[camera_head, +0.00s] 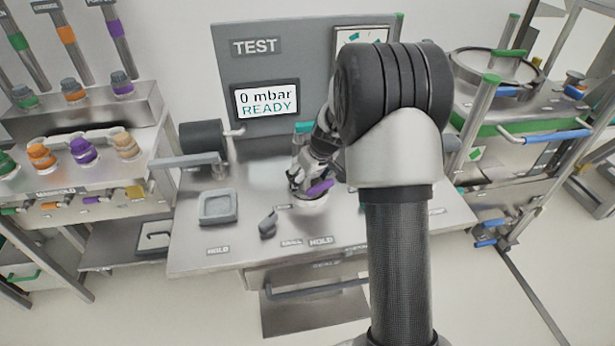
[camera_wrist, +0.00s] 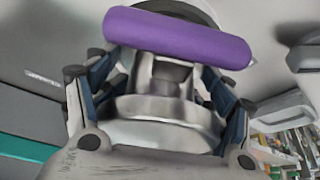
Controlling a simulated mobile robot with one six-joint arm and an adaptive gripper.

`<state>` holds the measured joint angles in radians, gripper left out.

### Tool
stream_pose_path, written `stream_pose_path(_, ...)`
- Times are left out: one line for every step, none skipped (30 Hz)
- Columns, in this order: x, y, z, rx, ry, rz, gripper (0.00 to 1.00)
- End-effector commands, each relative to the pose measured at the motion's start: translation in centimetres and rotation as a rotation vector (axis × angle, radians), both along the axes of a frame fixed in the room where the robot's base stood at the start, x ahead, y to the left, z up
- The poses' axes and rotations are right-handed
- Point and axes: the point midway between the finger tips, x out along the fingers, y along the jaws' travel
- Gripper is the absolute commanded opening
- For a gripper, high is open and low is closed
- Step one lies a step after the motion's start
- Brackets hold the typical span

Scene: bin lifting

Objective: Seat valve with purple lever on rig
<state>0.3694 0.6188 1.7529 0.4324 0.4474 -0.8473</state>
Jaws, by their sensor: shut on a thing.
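The valve with the purple lever (camera_wrist: 178,38) fills the middle of the wrist view, its silver metal body (camera_wrist: 160,118) between the two fingers. My gripper (camera_wrist: 160,95) is shut on this body, one finger on each side. In the head view my gripper (camera_head: 300,182) is low over the test bench, and the purple lever (camera_head: 320,188) shows beside it. Under the valve is a pale round base (camera_head: 310,200), probably the rig's seat. My arm hides part of the bench behind, and whether the valve touches the base cannot be told.
The test panel (camera_head: 290,60) has a screen (camera_head: 266,101) reading "0 mbar READY". A grey square tray (camera_head: 218,207) and a small dark grey part (camera_head: 268,223) lie on the bench to the left. A manifold shelf (camera_head: 70,180) with coloured valves stands further left. A green-trimmed cart (camera_head: 530,130) stands right.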

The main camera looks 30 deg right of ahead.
Motion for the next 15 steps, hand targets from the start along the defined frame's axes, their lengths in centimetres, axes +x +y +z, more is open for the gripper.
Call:
stream_pose_path(0.14,-0.05,0.23,-0.001,-0.005,-0.001,0.17)
stream_pose_path(0.14,-0.05,0.23,-0.001,-0.005,-0.001,0.17)
stream_pose_path(0.14,-0.05,0.23,-0.001,-0.005,-0.001,0.17)
stream_pose_path(0.14,-0.05,0.23,-0.001,-0.005,-0.001,0.17)
stream_pose_path(0.13,-0.05,0.24,-0.001,-0.005,-0.001,0.76)
stream_pose_path(0.14,-0.05,0.23,-0.001,-0.004,-0.001,0.79)
stream_pose_path(0.13,-0.06,0.23,-0.001,-0.004,-0.001,0.81)
stream_pose_path(0.12,-0.05,0.2,-0.001,-0.004,-0.001,0.83)
stream_pose_path(0.09,-0.04,0.18,-0.001,-0.003,-0.001,0.86)
stream_pose_path(0.09,-0.04,0.16,-0.001,-0.003,-0.001,0.88)
stream_pose_path(0.08,-0.03,0.14,-0.001,-0.003,0.0,0.9)
stream_pose_path(0.07,-0.03,0.13,-0.001,-0.002,0.0,0.92)
stream_pose_path(0.06,-0.02,0.11,-0.001,-0.002,0.0,0.94)
stream_pose_path(0.06,-0.02,0.1,-0.001,-0.002,0.0,0.96)
stream_pose_path(0.05,-0.01,0.09,-0.001,-0.002,0.0,0.99)
